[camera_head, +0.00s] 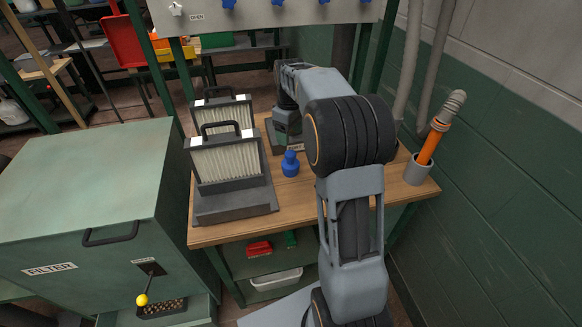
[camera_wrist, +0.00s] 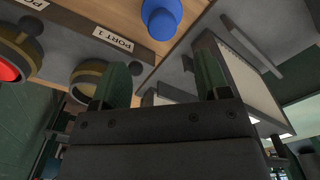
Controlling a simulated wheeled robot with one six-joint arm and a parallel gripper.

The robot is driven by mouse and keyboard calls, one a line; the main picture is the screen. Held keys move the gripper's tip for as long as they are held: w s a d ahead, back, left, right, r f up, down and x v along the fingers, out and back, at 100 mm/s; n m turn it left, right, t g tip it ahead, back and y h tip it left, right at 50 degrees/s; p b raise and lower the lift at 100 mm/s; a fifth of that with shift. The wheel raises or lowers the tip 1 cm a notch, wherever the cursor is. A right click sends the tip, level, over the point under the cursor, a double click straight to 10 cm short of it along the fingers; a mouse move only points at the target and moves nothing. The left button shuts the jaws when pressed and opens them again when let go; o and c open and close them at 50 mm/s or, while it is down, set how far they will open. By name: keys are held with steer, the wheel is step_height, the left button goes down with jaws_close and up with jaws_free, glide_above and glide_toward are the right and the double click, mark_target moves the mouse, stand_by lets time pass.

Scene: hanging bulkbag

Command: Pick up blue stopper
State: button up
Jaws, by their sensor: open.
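The blue stopper (camera_head: 290,164) stands upright on the wooden table (camera_head: 300,200), right of the filter cartridges. In the wrist view the blue stopper (camera_wrist: 161,17) shows at the top edge, partly cut off, beyond my fingertips and roughly centred between them. My gripper (camera_wrist: 163,80) is open, its two dark green fingers apart with nothing between them. In the head view my arm hides part of the table and I cannot make out the fingers clearly.
Framed filters (camera_head: 228,160) with handles stand left of the stopper. A grey unit labelled PORT 1 (camera_wrist: 113,38) with brass-coloured rings (camera_wrist: 97,76) is close by. An orange-banded tool sits in a grey cup (camera_head: 418,169) at the right. A green FILTER cabinet (camera_head: 80,190) is at left.

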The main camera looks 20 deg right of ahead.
mark_target(290, 153)
step_height(290, 153, down, 5)
steer(key=shift+r, duration=0.1)
steer(key=shift+s+f, duration=0.15)
steer(key=shift+f, duration=1.2)
steer(key=shift+s+f, duration=0.1)
steer(key=shift+f, duration=1.2)
steer(key=shift+c, duration=0.5)
steer(key=c, duration=0.9)
steer(key=shift+r, duration=0.1)
steer(key=shift+c, duration=0.2)
